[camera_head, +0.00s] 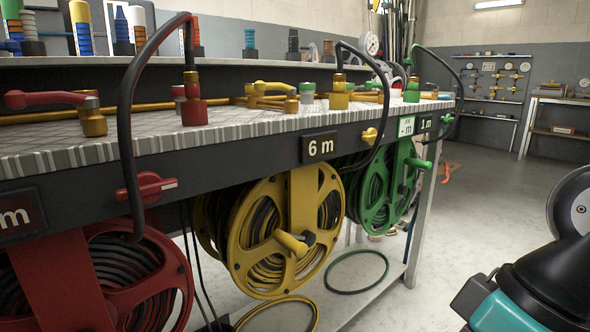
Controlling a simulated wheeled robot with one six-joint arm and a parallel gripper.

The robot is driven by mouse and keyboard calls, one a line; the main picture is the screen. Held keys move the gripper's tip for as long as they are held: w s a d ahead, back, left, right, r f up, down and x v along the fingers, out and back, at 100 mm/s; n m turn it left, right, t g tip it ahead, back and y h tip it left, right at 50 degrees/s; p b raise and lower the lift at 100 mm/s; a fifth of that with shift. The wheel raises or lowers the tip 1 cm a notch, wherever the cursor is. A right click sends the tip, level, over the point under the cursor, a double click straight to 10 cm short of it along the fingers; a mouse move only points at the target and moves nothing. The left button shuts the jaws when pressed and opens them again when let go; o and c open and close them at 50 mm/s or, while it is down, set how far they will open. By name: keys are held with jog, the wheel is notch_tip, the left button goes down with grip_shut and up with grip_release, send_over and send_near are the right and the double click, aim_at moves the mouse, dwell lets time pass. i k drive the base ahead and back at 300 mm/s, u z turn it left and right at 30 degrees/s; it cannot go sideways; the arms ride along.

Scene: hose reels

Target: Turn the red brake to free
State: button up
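A red knob (148,187) with a raised grip bar sits on the dark front rail of the bench, above the red hose reel (65,285). Its bar lies roughly level, with a pale mark at the right end. I take this knob for the red brake; no free or locked lettering is readable beside it. A black hose hangs down close by its left part. The red reel is cut off by the lower left edge of the picture. My gripper is not in view; only teal and black parts of my arm show at the lower right.
A yellow reel (285,240) and a green reel (388,185) hang further right, with a yellow knob (369,135) on the rail. A red-handled valve (92,118) stands on the bench top. Open floor (470,240) lies to the right.

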aim_at(152, 186)
jog(key=z, duration=1.15)
jog(key=k, duration=0.8)
jog(key=u, duration=0.9)
jog(key=i, duration=0.45)
